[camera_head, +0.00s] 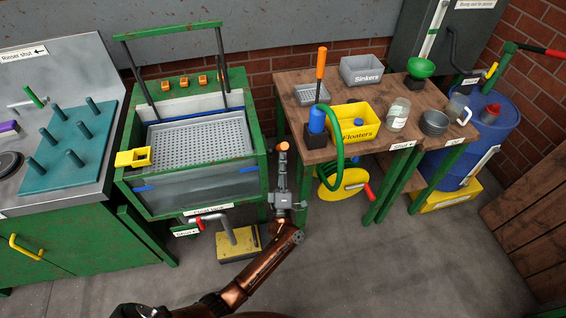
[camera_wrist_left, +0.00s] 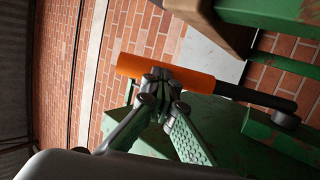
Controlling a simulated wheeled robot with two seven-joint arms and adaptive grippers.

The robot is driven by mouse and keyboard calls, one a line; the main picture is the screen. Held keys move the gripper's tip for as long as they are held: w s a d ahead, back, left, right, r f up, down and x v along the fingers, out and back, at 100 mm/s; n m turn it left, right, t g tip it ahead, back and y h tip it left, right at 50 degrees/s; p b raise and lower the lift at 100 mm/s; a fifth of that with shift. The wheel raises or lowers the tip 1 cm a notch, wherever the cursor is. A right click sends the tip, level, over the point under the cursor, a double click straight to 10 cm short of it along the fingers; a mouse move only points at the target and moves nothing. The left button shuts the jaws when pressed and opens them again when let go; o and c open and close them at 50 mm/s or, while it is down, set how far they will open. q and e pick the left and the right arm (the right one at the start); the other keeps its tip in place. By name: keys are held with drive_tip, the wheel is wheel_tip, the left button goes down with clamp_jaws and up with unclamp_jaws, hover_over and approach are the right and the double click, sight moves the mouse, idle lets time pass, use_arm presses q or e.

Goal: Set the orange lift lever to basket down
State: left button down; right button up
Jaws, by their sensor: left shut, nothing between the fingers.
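The orange lift lever (camera_wrist_left: 165,70) shows in the left wrist view as an orange grip on a black rod, which runs right to a round pivot on green metal. In the head view a small orange end (camera_head: 283,146) shows just past my left gripper, beside the green tank; the rest of it is hidden. My left gripper (camera_head: 282,163) is shut with nothing between its fingers. In the left wrist view its fingertips (camera_wrist_left: 158,76) overlap the orange grip; I cannot tell whether they touch it. The grey perforated basket (camera_head: 200,143) sits in the green tank (camera_head: 262,140). My right gripper is not in view.
A wooden table (camera_head: 300,128) with a yellow Floaters bin (camera_head: 355,135) stands close to the right of my left gripper. A green hose (camera_head: 338,165) hangs at its edge. A yellow pedal block (camera_head: 240,243) is on the floor below the tank. Floor at the lower right is clear.

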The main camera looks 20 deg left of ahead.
sight(280, 150)
use_arm(q)
drive_tip(key=shift+n+g, duration=0.4)
drive_tip(key=shift+g, duration=0.4)
drive_tip(key=r+p, duration=0.1)
drive_tip(key=w+a+r+p, duration=0.1)
drive_tip(key=p, duration=0.1)
drive_tip(key=w+r+p, duration=0.1)
drive_tip(key=shift+a+r, duration=0.1)
drive_tip(key=shift+a, duration=0.15)
drive_tip(key=shift+w+a+r+g+p, duration=0.3)
drive_tip(key=shift+r+p, duration=0.1)
drive_tip(key=shift+p, duration=0.35)
drive_tip(key=shift+w+a+r+p, duration=0.3)
drive_tip(key=shift+w+p, duration=0.15)
drive_tip(key=shift+a+p+x, duration=0.2)
drive_tip(key=shift+p+x, duration=0.2)
drive_tip(key=shift+x, duration=0.6)
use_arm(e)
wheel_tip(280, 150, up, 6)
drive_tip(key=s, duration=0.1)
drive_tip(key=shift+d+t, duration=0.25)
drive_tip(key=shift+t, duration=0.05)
use_arm(q)
drive_tip(key=shift+s, duration=0.1)
drive_tip(key=shift+f, duration=0.1)
